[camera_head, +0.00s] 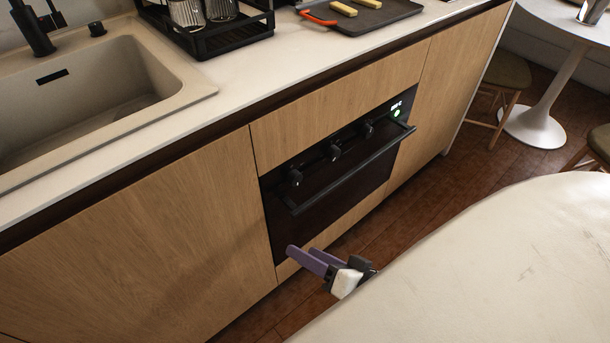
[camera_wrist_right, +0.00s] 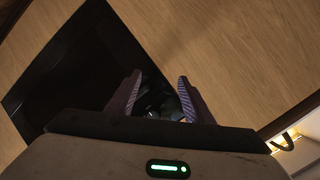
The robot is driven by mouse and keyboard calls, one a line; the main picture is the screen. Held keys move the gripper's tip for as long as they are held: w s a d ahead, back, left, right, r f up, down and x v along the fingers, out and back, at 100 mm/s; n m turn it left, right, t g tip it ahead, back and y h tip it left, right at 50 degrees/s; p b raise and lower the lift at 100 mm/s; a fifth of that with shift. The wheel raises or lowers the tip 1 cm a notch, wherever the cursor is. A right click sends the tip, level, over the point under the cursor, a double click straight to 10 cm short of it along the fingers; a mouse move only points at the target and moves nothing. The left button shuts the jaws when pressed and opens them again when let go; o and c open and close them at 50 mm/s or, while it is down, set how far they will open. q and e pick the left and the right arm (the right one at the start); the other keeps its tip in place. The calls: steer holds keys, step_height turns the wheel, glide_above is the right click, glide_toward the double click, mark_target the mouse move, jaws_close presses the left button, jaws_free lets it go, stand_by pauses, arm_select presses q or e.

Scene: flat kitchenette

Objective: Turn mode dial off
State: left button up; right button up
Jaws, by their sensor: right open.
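A black built-in oven (camera_head: 330,188) sits in the wooden cabinet front, and it also shows in the right wrist view (camera_wrist_right: 72,72). Its panel has three dark dials: a left dial (camera_head: 294,177), a middle dial (camera_head: 335,153) and a right dial (camera_head: 367,129). I cannot tell which is the mode dial or read their settings. A small lit display with a green light (camera_head: 397,113) is at the panel's right end. My right gripper (camera_head: 303,252), with purple fingers, is open below the oven handle's left end, apart from the dials. In the right wrist view its fingers (camera_wrist_right: 158,88) are spread, with dark unclear shapes between them.
The oven's bar handle (camera_head: 350,172) juts out below the dials. The counter above holds a sink (camera_head: 95,95), a black rack (camera_head: 215,35) and a dark tray (camera_head: 375,17). Brown floor lies between.

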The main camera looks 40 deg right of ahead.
mark_target(297, 181)
steer(key=w+d+r+m+t+h+b, duration=0.1)
steer(key=w+d+r+m+t+b, duration=0.3)
steer(key=d+m, duration=0.55)
steer(key=shift+t, duration=0.3)
steer(key=w, duration=0.2)
steer(key=w+a, duration=0.1)
steer(key=w, duration=0.5)
steer(key=shift+w+a+r+b, duration=0.2)
steer(key=shift+a+r+b, duration=0.1)
steer(key=shift+r, duration=0.1)
steer(key=shift+w+a, duration=0.1)
steer(key=shift+w, duration=0.4)
steer(key=c, duration=1)
steer(key=shift+c, duration=0.2)
